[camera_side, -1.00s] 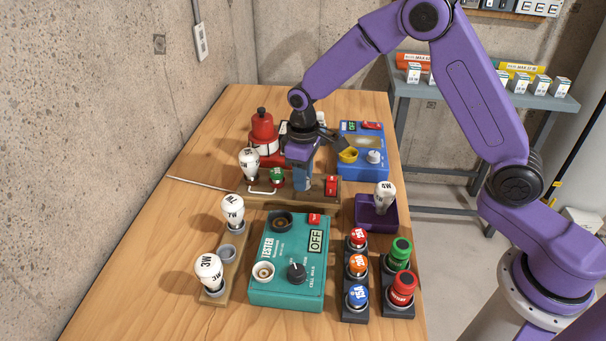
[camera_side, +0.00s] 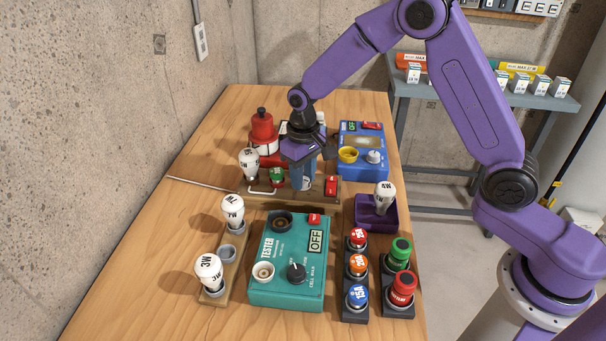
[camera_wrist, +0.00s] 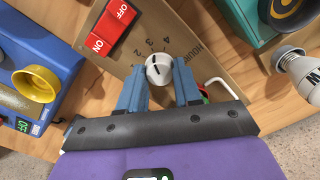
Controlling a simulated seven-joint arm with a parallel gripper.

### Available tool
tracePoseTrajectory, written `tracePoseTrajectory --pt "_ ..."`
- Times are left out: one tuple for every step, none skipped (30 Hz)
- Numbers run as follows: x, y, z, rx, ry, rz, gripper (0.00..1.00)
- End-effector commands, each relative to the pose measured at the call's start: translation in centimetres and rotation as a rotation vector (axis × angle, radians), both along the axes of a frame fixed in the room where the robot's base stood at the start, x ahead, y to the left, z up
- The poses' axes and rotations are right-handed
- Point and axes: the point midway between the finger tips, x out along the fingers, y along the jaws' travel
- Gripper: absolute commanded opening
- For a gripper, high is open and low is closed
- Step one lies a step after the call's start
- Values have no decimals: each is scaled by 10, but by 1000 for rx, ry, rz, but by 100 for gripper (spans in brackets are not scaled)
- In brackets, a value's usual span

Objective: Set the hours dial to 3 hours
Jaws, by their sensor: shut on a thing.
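The hours dial (camera_wrist: 158,73) is a small pale round knob with a dark pointer line, on a tan panel (camera_wrist: 207,62). The line points roughly toward the printed numbers, but I cannot tell exactly which one. In the side view my gripper (camera_side: 303,182) reaches down onto the tan panel (camera_side: 318,197) and hides the dial.
A red ON/OFF switch (camera_side: 331,185) is right of my gripper; a green lamp (camera_side: 277,177) and white handle (camera_side: 262,191) are left. A blue device (camera_side: 362,160) stands behind right, a teal tester (camera_side: 287,270) in front, and a purple tray (camera_side: 365,219) with a bulb to the right.

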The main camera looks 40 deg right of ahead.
Motion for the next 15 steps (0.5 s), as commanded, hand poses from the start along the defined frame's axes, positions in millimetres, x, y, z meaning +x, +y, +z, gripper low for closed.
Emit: tracePoseTrajectory --pt "-1 -1 0 -2 5 -1 3" --pt "-1 -1 0 -2 5 0 3" --pt "-1 -1 0 -2 5 0 3" --pt "-1 -1 0 -2 5 0 3" --pt "-1 -1 0 -2 5 0 3" --pt "-1 -1 0 -2 5 0 3" --pt "-1 -1 0 -2 5 1 40" --pt "-1 -1 0 -2 5 1 44" --pt "-1 -1 0 -2 5 1 44" --pt "-1 -1 0 -2 4 1 44" --pt "-1 -1 0 -2 4 1 44" --pt "-1 -1 0 -2 4 1 44" --pt "-1 0 0 -1 3 1 44" --pt "-1 0 0 -1 3 1 44" --pt "-1 0 0 -1 3 2 44"
